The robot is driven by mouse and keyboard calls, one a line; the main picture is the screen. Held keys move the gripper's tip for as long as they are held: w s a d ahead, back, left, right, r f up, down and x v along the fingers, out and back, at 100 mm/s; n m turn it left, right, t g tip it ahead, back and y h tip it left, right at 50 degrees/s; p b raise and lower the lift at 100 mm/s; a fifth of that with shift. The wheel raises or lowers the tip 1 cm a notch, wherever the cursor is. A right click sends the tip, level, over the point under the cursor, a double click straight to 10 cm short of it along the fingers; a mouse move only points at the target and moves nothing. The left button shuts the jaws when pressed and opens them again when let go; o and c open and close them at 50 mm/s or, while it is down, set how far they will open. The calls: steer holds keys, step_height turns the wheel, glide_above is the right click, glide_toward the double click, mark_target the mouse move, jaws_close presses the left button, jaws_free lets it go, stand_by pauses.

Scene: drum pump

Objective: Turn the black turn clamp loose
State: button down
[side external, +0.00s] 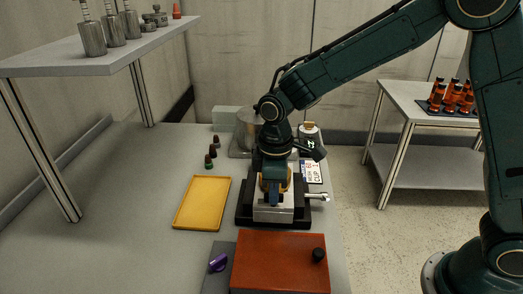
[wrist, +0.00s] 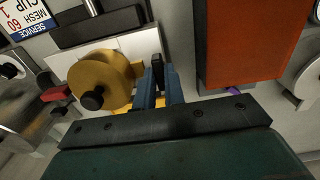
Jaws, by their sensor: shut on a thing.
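My gripper (side external: 274,193) points down over a pale metal block in a black fixture. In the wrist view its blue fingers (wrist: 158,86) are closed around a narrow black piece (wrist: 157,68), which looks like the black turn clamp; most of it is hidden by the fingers. A yellow round part (wrist: 98,78) with a black knob (wrist: 93,100) sits right beside the fingers on the pale block (wrist: 142,43). In the side view the yellow part is mostly hidden behind my gripper.
An orange-red box (side external: 280,262) with a black knob (side external: 318,255) stands in front of the fixture, a purple handle (side external: 218,263) at its left. A yellow tray (side external: 202,203) lies left. A service card (side external: 312,172) is behind right.

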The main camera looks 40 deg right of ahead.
steer(key=c, duration=1.5)
jaws_free()
steer(key=shift+r, duration=0.15)
step_height(320, 180, up, 14)
steer(key=shift+f, duration=0.2)
steer(key=s+d+r+m+t, duration=0.3)
steer(key=s+d+r+m, duration=0.2)
steer(key=s+d, duration=0.5)
steer(key=s+d+f+m+t, duration=0.1)
steer(key=s, duration=0.3)
steer(key=s+d+f+m, duration=0.1)
steer(key=s, duration=0.3)
steer(key=s+d+m+t, duration=0.1)
steer(key=s+d+m, duration=0.1)
steer(key=s, duration=0.2)
steer(key=shift+f+t, duration=0.3)
steer(key=shift+f, duration=0.1)
